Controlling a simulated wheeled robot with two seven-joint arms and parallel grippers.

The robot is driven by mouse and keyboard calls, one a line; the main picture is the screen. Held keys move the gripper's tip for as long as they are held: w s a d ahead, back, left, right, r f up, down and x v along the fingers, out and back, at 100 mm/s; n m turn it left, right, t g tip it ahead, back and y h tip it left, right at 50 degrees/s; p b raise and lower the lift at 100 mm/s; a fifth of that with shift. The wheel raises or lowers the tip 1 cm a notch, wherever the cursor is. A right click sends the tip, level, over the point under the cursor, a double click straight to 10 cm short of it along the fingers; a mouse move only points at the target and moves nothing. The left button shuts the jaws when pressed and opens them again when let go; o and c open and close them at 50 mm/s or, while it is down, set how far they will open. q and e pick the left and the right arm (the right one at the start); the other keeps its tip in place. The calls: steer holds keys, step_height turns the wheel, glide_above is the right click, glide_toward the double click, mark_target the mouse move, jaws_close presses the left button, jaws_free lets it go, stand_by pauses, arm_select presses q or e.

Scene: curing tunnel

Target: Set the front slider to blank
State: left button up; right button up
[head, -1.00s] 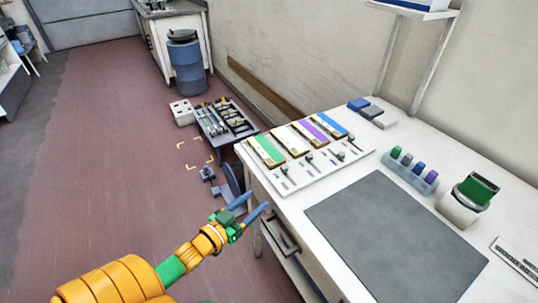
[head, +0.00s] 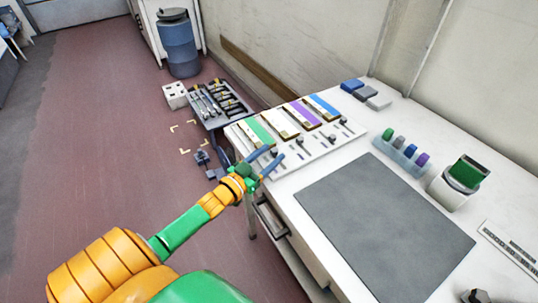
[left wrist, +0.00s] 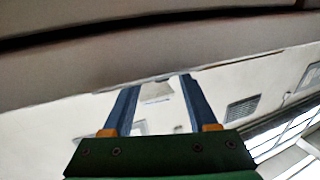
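A white slider panel (head: 322,150) lies at the table's far left end in the head view. It has green (head: 261,133), white (head: 283,124), purple (head: 304,114) and blue (head: 324,106) blocks, with small knobs in front of them. I cannot tell which slider is the front one or read its markings. My left gripper (head: 276,153) is over the panel's near left edge, by the green block's end, and partly hides the slider there. In the left wrist view its two blue fingers (left wrist: 157,87) are apart with nothing held between them. My right gripper is not in view.
A grey mat (head: 385,228) covers the table's middle. A rack of coloured pegs (head: 402,155) and a green-topped device (head: 461,180) stand to the right. An open drawer (head: 271,217) juts from the table's front. A low cart (head: 218,105) stands beyond the left end.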

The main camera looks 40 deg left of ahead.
arm_select(q)
jaws_close()
steer(key=shift+s, duration=0.1)
stand_by(1.2)
